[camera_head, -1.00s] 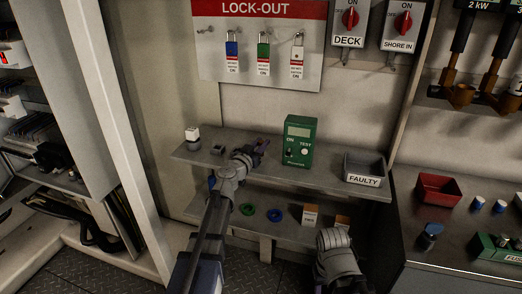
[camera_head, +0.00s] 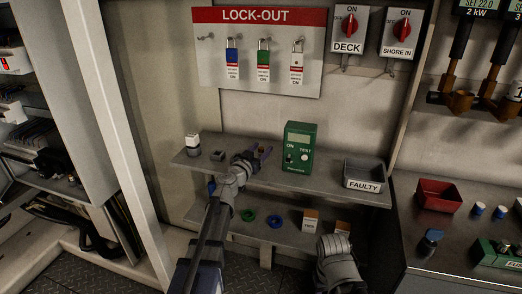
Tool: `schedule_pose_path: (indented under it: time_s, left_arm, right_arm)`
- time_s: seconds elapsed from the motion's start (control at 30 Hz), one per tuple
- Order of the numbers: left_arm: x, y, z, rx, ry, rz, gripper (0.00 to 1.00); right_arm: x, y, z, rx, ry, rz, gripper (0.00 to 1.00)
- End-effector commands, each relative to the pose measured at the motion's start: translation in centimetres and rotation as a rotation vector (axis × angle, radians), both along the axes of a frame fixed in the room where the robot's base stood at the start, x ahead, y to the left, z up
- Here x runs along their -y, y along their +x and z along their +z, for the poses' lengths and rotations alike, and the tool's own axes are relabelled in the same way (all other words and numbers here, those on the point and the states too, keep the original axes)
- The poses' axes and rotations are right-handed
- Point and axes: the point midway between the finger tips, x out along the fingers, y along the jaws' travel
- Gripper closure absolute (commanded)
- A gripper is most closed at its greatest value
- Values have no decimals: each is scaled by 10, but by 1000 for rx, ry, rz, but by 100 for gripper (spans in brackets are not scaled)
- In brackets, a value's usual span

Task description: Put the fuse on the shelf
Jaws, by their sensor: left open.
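My left gripper (camera_head: 264,152) is open over the upper shelf (camera_head: 330,182), left of the green tester (camera_head: 299,148). A small pale or yellowish patch shows at its fingers; I cannot tell whether it is the fuse.
A grey tray marked FAULTY (camera_head: 363,184) stands at the shelf's right end. A white-topped item (camera_head: 193,142) and a small dark block (camera_head: 217,155) stand at its left end. The lower shelf holds green (camera_head: 248,215) and blue (camera_head: 274,221) rings and boxes (camera_head: 310,221). A red bin (camera_head: 438,194) sits on the bench.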

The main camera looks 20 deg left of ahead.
Motion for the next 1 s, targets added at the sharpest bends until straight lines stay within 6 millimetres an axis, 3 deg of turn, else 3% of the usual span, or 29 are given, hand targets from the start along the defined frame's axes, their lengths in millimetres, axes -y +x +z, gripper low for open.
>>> schedule_pose_path:
  time_s: [0.3, 0.5, 0.7, 1.0]
  left_arm:
    - [-12, -68, 0, 0, 0, 3, 44]
    - [-19, -100, 0, 0, 0, 2, 44]
    - [-22, -115, 0, 0, 0, 1, 44]
    - [-23, -117, 0, 0, 0, 1, 44]
  right_arm:
    - [0, 0, 0, 0, 0, 0, 50]
    - [0, 0, 0, 0, 0, 0, 50]
    - [0, 0, 0, 0, 0, 0, 50]
    - [0, 0, 0, 0, 0, 0, 50]
